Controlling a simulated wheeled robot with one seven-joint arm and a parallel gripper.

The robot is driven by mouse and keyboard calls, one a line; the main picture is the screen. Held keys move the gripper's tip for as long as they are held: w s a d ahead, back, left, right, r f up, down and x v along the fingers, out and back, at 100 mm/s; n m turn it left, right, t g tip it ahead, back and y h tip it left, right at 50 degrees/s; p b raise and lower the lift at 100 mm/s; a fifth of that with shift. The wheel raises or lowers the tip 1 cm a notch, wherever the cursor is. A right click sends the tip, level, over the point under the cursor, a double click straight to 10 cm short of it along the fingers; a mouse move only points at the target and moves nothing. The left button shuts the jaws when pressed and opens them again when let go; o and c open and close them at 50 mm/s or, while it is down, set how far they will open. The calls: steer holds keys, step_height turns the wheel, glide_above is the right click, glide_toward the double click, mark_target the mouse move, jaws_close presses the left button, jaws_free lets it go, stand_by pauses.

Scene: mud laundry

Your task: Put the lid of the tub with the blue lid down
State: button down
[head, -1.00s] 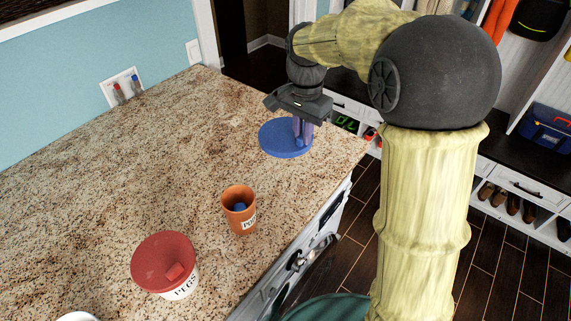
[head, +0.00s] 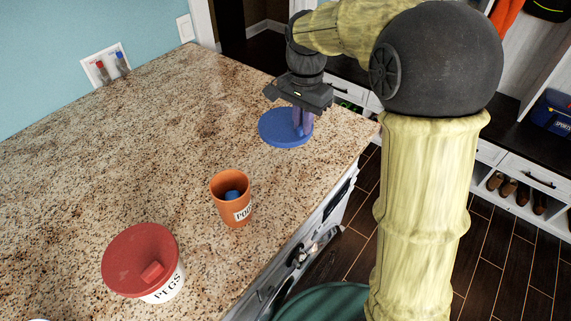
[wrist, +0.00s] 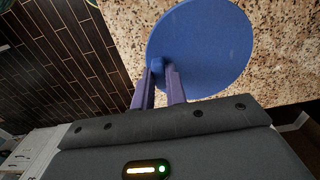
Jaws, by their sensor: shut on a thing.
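The blue lid (head: 279,127) is a round disc with a small knob on top. It also shows large in the wrist view (wrist: 205,45). My gripper (head: 303,124) is shut on the lid's knob, with its purple fingers on either side of it; the wrist view shows the same grip (wrist: 160,75). The lid is near the far right end of the granite counter. I cannot tell whether it touches the counter or is held above it. An orange cup labelled "PODS" (head: 232,205) stands open nearer, with something blue inside.
A white tub labelled "PEGS" (head: 163,291) with a red lid (head: 138,258) stands at the near left. The granite counter (head: 120,165) is clear between the tubs and the wall. Its right edge drops to appliances and a dark wood floor (head: 420,250).

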steer(key=shift+f, duration=0.35)
steer(key=shift+f+p, duration=0.65)
steer(key=shift+f, duration=2.5)
steer(key=shift+f+p, duration=0.45)
steer(key=shift+f, duration=1.45)
steer(key=shift+f, duration=0.15)
steer(key=c, duration=1.4)
jaws_free()
steer(key=shift+c, duration=0.2)
